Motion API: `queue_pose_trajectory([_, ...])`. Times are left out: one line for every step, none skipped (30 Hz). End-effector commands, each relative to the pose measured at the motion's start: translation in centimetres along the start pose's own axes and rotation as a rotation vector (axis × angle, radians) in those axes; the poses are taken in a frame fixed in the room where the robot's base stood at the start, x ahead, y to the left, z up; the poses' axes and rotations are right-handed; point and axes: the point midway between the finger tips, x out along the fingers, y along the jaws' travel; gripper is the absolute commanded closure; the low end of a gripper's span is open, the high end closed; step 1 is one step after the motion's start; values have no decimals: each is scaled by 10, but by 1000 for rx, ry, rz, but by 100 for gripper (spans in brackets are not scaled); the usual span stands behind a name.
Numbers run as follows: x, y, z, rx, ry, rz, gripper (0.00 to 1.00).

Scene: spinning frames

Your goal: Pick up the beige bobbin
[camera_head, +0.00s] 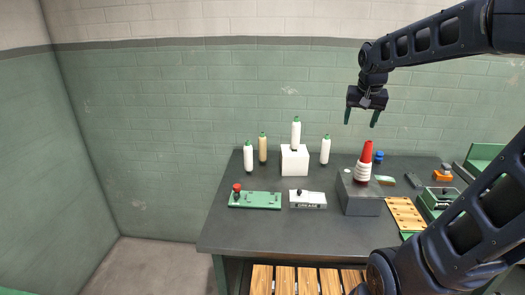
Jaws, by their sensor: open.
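The beige bobbin (263,149) stands upright near the back of the dark table (270,236), between a white bobbin (248,157) on its left and a white block (294,163) on its right. It is slim, with a darker cap. My gripper (361,116) is open and empty, pointing down. In the picture it is up and to the right of the beige bobbin, against the wall. Nothing hides the beige bobbin.
A white bobbin (296,133) stands on the white block, another white bobbin (325,151) right of it. A red-topped cone (365,163) sits on a grey box (360,198).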

Motion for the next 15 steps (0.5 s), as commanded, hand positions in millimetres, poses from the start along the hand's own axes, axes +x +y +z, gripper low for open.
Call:
queue_pose_trajectory([4,-10,-14,8,-7,4,35])
queue_pose_trajectory([6,-15,-22,17,-9,7,35])
queue_pose_trajectory([9,-22,-32,27,-12,11,35])
queue_pose_trajectory([12,-28,-40,34,-14,14,35])
queue_pose_trajectory([14,-33,-47,43,-15,17,35])
queue_pose_trajectory([18,-42,-57,54,-17,21,35])
queue_pose_trajectory([21,-48,-64,62,-19,24,35])
queue_pose_trajectory([24,-54,-71,70,-19,28,35])
queue_pose_trajectory([28,-62,-80,80,-21,33,35])
queue_pose_trajectory([32,-69,-87,88,-22,36,35])
queue_pose_trajectory([36,-76,-94,96,-23,39,35])
queue_pose_trajectory([41,-85,-103,106,-24,44,35])
queue_pose_trajectory([45,-92,-109,113,-24,48,35])
queue_pose_trajectory([49,-99,-115,121,-24,52,35])
queue_pose_trajectory([55,-109,-123,131,-24,56,35])
